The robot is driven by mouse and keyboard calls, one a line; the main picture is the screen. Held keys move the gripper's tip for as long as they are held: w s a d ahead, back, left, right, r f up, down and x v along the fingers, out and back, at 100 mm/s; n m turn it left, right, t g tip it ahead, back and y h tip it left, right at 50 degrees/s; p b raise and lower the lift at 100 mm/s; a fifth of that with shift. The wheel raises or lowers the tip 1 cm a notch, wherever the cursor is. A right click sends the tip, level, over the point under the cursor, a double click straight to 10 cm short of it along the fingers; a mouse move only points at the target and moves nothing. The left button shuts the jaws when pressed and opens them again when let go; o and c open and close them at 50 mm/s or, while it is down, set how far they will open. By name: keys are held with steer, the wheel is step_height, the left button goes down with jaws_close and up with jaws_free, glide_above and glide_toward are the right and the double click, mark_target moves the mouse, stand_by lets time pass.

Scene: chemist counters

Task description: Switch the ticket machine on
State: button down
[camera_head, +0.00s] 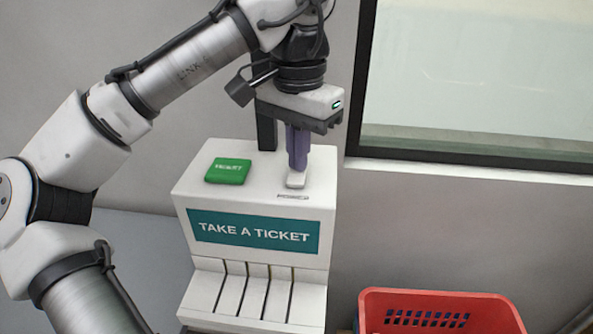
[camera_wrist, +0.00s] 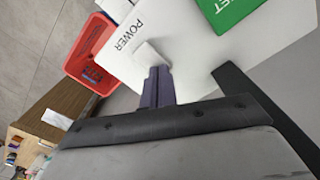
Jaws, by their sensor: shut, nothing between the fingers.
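The ticket machine (camera_head: 252,205) is a white box with a teal "TAKE A TICKET" panel and slots below. A green ticket button (camera_head: 228,171) sits on the left of its top; it also shows in the wrist view (camera_wrist: 228,8). A small white power switch (camera_head: 296,180) is on the right of the top, beside the "POWER" label (camera_wrist: 128,33). My gripper (camera_head: 297,168) is shut, pointing down with its purple fingertips at the switch. In the wrist view the tips partly cover the switch (camera_wrist: 148,54); I cannot tell if they touch it or which way it is set.
A red basket (camera_head: 440,300) stands at the right of the machine, lower down. A dark-framed window (camera_head: 455,160) is in the wall at the right. The wrist view shows a wooden counter (camera_wrist: 50,125) with small items beyond the basket.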

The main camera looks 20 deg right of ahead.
step_height(320, 180, up, 7)
steer(key=p, duration=0.8)
steer(key=shift+p, duration=0.3)
steer(key=shift+f, duration=0.1)
stand_by(0.4)
